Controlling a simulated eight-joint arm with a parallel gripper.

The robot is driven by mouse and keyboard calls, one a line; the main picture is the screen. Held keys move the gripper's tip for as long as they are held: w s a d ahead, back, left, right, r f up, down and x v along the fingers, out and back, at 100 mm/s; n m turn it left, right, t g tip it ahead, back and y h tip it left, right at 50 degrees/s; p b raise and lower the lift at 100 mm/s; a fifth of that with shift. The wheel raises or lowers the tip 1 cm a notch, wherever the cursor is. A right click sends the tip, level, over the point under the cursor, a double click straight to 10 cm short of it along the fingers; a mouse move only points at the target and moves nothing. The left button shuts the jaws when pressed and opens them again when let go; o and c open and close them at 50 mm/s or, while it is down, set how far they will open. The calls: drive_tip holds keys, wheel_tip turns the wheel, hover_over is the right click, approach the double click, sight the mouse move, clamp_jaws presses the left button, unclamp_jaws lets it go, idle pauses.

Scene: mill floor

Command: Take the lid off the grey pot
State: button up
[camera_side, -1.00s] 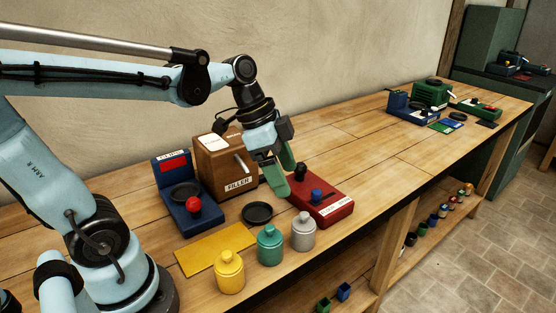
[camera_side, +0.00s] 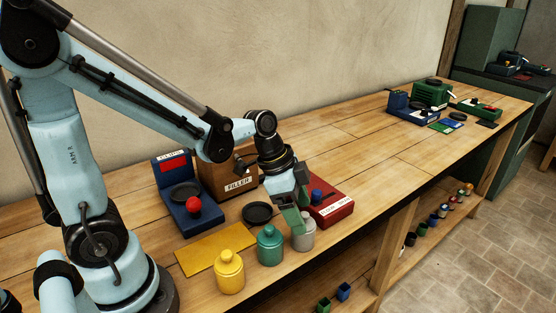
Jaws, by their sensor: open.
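The grey pot (camera_side: 304,238) stands upright at the right end of a row of three pots near the bench's front edge. Its top and lid are mostly hidden behind my gripper (camera_side: 298,222). My gripper points down with its green fingers open at the top of the grey pot. I cannot tell whether the fingers touch the lid or its knob.
The lidded green pot (camera_side: 270,247) stands close to the left, then the lidded yellow pot (camera_side: 229,274). A red device (camera_side: 333,208) with a blue knob sits just behind. A black disc (camera_side: 257,213), yellow mat (camera_side: 213,249), blue scale (camera_side: 186,213) and wooden filler box (camera_side: 215,175) lie left.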

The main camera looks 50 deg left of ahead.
drive_tip(key=shift+w+d+f, duration=0.1)
drive_tip(key=shift+d+f, duration=0.05)
drive_tip(key=shift+f, duration=0.35)
drive_tip(key=c, duration=1.1)
